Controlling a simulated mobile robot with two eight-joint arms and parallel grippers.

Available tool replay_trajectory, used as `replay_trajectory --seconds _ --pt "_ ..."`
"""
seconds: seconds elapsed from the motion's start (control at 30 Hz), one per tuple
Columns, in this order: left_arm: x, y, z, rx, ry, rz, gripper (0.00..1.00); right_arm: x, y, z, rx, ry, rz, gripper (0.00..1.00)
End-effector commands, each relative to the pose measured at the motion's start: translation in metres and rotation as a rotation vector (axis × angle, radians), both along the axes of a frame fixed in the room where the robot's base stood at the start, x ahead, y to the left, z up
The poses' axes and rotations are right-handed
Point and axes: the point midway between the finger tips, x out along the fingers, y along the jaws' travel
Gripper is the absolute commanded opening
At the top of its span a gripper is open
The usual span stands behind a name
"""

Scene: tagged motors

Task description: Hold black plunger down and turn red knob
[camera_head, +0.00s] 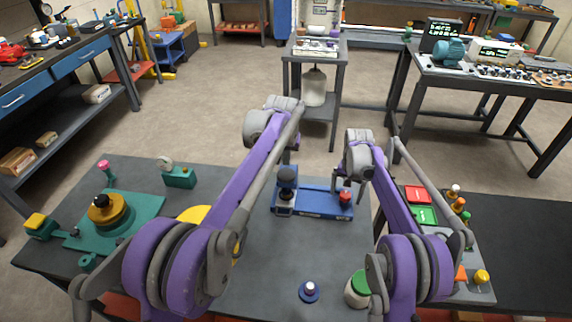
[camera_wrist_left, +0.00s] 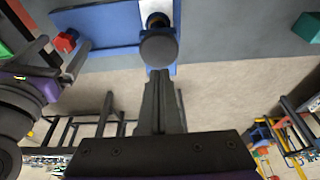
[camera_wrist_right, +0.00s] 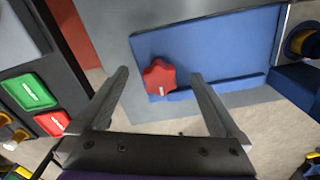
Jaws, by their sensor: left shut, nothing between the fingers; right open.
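The blue base plate (camera_head: 318,205) lies on the dark table. The black plunger (camera_head: 287,176) stands upright at its left end, and the red knob (camera_head: 345,197) sits at its right end. My left gripper (camera_wrist_left: 160,74) is shut and empty, its fingertips at the round plunger top (camera_wrist_left: 158,48) in the left wrist view; I cannot tell whether they touch. My right gripper (camera_wrist_right: 160,74) is open. In the right wrist view the lobed red knob (camera_wrist_right: 159,77) appears between its fingertips, apart from both fingers. In the head view, the arms partly hide both grippers.
A green plate with a yellow and black knob (camera_head: 108,210) is at the left of the table. A blue button piece (camera_head: 310,291) and a green-lidded jar (camera_head: 357,290) stand near the front. A panel with red and green buttons (camera_head: 424,215) is at right.

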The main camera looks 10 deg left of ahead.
Motion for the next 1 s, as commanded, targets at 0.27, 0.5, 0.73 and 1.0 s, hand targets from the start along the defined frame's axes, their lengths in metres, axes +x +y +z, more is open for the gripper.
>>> replay_trajectory --seconds 0.27,0.5,0.73,1.0 --pt "0.000 0.000 0.023 0.000 0.000 0.000 0.00 0.000 0.000 0.000 0.000 0.000 0.000 1.00" --pt "0.000 0.000 0.037 0.000 0.000 0.000 0.00 0.000 0.000 0.000 0.000 0.000 0.000 1.00" --pt "0.000 0.000 0.038 0.000 0.000 0.000 0.00 0.000 0.000 0.000 0.000 0.000 0.000 1.00" --pt "0.002 0.000 0.044 0.000 -0.004 0.000 0.00 0.000 0.000 0.009 0.000 -0.001 0.000 1.00"
